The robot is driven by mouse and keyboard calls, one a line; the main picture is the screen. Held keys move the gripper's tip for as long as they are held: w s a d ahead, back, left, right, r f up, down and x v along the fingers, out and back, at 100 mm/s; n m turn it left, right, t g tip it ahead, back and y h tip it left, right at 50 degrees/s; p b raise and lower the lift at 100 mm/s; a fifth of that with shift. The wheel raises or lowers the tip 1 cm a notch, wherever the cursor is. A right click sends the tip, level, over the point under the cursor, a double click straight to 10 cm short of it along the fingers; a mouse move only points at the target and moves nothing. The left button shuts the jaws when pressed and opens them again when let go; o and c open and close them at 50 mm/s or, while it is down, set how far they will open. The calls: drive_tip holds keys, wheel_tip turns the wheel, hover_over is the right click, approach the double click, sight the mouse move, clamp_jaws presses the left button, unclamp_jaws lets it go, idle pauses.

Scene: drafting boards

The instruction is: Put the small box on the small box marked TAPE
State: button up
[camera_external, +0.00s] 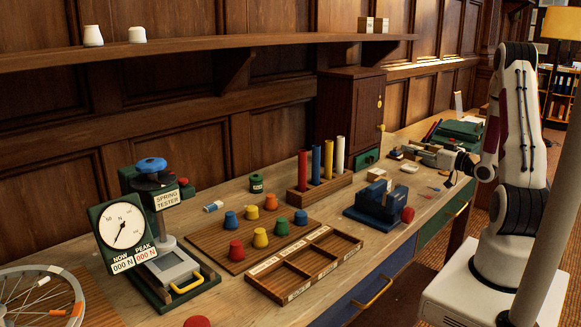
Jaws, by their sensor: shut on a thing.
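My gripper (459,165) is at the right of the bench, low over the far part of its top. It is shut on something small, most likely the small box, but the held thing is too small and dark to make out. A small pale box (409,168) lies on the bench to the left of my gripper. A small tan box (377,174) stands further left, behind the blue block. No lettering can be read on either, so I cannot tell which is marked TAPE.
A blue block-like fixture (374,202) with a red knob stands left of my gripper. Green books or cases (462,130) lie behind it. A compartment tray (303,264), colored pegs, upright tubes (328,160) and a spring tester (160,235) fill the left. Two boxes (373,25) sit on the shelf.

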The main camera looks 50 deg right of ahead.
drive_tip(key=w+a+r+n+y, duration=0.1)
drive_tip(key=a+r+n+y, duration=0.1)
drive_tip(key=a, duration=0.3)
drive_tip(key=w+a+r+n+g+y, duration=0.1)
drive_tip(key=a+r+y, duration=0.1)
drive_tip(key=a, duration=0.3)
drive_tip(key=w+a+r+n+y, duration=0.1)
drive_tip(key=a+r+n+y, duration=0.1)
drive_tip(key=a+y, duration=0.2)
drive_tip(key=shift+a+n+y, duration=0.3)
drive_tip(key=shift+a, duration=0.1)
drive_tip(key=shift+f, duration=0.15)
drive_tip(key=shift+f, duration=2.75)
drive_tip(key=shift+f, duration=0.2)
drive_tip(key=shift+f, duration=1.9)
drive_tip(key=shift+f, duration=0.15)
drive_tip(key=o, duration=1.1)
